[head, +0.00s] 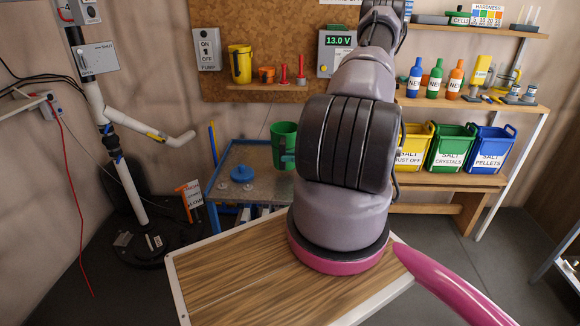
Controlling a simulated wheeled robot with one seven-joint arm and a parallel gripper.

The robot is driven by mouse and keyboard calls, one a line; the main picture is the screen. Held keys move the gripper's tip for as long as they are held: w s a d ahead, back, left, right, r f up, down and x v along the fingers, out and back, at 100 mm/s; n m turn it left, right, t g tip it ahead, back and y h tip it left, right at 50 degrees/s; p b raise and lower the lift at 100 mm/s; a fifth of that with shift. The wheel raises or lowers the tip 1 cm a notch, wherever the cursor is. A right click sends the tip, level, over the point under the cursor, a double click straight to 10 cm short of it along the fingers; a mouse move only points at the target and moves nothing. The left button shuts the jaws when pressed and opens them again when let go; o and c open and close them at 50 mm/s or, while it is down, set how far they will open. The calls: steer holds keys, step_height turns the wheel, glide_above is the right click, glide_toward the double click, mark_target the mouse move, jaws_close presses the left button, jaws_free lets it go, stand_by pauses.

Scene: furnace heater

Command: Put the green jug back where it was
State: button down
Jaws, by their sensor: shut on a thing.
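The green jug (284,146) is at the back right of the blue-framed table (247,160), seen upright and partly hidden by my arm. I cannot tell whether it rests on the table top or is just above it. A small darker green part shows low on its front. My gripper is not seen; my arm rises in front of the view, and its far end is hidden or out of frame. I cannot see what touches the jug's hidden side.
A blue lidded piece (242,173) lies on the table. A yellow jug (240,64) and small orange and red items stand on the pegboard shelf (268,87). Yellow, green and blue salt bins (489,150) stand at right. A pipe stand (130,190) is at left.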

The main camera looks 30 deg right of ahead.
steer(key=shift+f, duration=1.65)
steer(key=c, duration=0.8)
jaws_free()
steer(key=shift+f, duration=0.15)
